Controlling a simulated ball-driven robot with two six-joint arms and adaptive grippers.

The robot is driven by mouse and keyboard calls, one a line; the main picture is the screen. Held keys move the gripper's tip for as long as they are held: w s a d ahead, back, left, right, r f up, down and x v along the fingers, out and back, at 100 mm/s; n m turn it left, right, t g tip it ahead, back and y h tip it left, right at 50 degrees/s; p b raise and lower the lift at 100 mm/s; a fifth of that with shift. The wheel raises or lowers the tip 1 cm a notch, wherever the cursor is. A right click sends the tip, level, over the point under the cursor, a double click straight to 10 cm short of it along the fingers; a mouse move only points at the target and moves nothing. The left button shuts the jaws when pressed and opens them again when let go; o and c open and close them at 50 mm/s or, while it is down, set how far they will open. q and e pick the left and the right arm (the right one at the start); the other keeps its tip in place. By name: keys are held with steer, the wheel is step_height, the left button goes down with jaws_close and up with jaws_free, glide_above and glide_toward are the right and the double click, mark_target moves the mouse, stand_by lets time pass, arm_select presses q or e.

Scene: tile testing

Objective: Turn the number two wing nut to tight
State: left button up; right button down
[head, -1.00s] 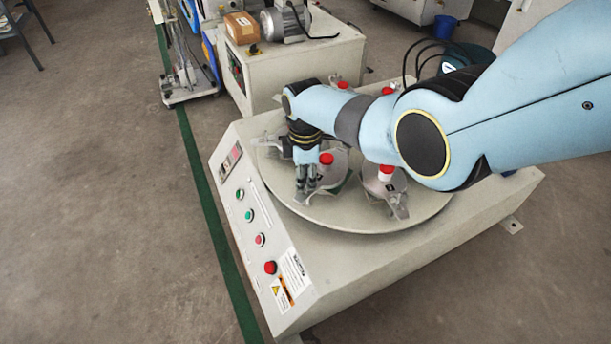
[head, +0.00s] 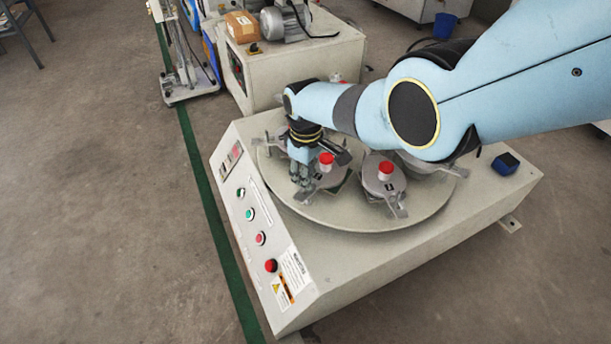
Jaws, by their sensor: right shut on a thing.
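My right gripper (head: 301,180) points down at the front left of the round turntable (head: 345,222). Its fingers are closed at the outer edge of a clamp fixture with a red cap (head: 326,158). The wing nut there is hidden between the fingers, and I cannot read that fixture's number. A second grey fixture (head: 384,190) with a red cap (head: 386,169) and a small dark label stands to the right, clear of the gripper. My left gripper is not in view.
The cream machine's sloped panel (head: 245,215) has several buttons, including a red one (head: 271,265). A dark blue block (head: 505,163) lies on the machine's right top. My right arm covers the turntable's back. The turntable's front rim is clear.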

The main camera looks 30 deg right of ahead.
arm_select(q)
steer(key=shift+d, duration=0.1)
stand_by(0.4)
arm_select(e)
steer(key=c, duration=1.4)
jaws_free()
steer(key=shift+c, duration=0.2)
step_height(320, 180, up, 12)
arm_select(q)
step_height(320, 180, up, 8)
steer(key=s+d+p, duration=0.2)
steer(key=p, duration=0.8)
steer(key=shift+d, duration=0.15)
arm_select(e)
steer(key=s+d+f+m, duration=0.1)
steer(key=s+f, duration=0.6)
steer(key=s, duration=1.1)
steer(key=s+d+f+m, duration=0.2)
steer(key=s+f, duration=0.6)
steer(key=s, duration=1)
steer(key=s+d+f+m+h, duration=0.1)
steer(key=s+f, duration=0.7)
steer(key=s, duration=1.1)
steer(key=shift+d+f+m, duration=0.15)
steer(key=shift+d+m, duration=0.15)
steer(key=shift+m, duration=0.2)
